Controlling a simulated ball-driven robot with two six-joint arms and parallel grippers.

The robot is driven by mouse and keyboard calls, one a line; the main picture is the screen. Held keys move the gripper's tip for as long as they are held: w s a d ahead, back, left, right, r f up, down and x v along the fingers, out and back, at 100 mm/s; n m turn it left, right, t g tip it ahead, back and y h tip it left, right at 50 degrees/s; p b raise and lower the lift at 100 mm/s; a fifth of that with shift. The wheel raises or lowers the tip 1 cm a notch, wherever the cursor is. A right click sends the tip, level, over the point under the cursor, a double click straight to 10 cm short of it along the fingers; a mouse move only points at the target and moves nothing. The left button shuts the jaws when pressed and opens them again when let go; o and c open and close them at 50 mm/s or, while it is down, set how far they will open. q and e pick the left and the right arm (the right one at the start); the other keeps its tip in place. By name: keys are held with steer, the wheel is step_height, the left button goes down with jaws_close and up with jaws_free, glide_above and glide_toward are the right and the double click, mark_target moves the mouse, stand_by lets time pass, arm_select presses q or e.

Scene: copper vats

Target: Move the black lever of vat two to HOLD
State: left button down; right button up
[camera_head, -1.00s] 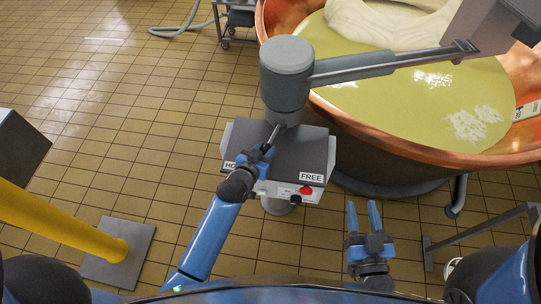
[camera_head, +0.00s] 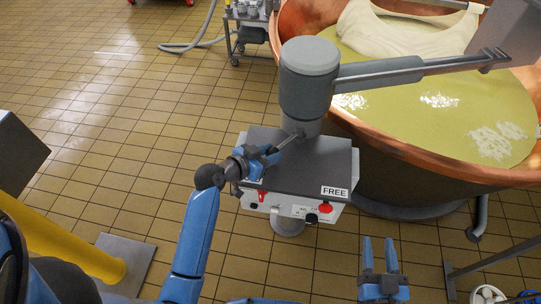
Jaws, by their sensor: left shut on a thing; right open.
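The control box (camera_head: 315,168) stands beside the copper vat (camera_head: 400,155), with a grey post (camera_head: 308,85) rising behind it. A FREE label (camera_head: 335,191) is at the box top's front right corner. The label at its left is mostly hidden by my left gripper. The lever (camera_head: 288,142) runs from the foot of the post toward the left side of the box; its grip end is hidden in the jaws. My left gripper (camera_head: 270,153) is shut on the lever. My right gripper (camera_head: 379,245) is open and empty, low in front of the box.
A red button (camera_head: 325,208) and a black knob (camera_head: 311,218) are on the box front. A grey rail (camera_head: 490,255) is at lower right. The tiled floor at left is open.

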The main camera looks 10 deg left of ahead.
arm_select(q)
steer(key=c, duration=0.8)
jaws_free()
steer(key=shift+w, duration=0.15)
steer(key=b+v, duration=0.1)
steer(key=v, duration=0.9)
steer(key=shift+s+a+r, duration=0.15)
steer(key=shift+s+a, duration=0.1)
steer(key=shift+a, duration=0.05)
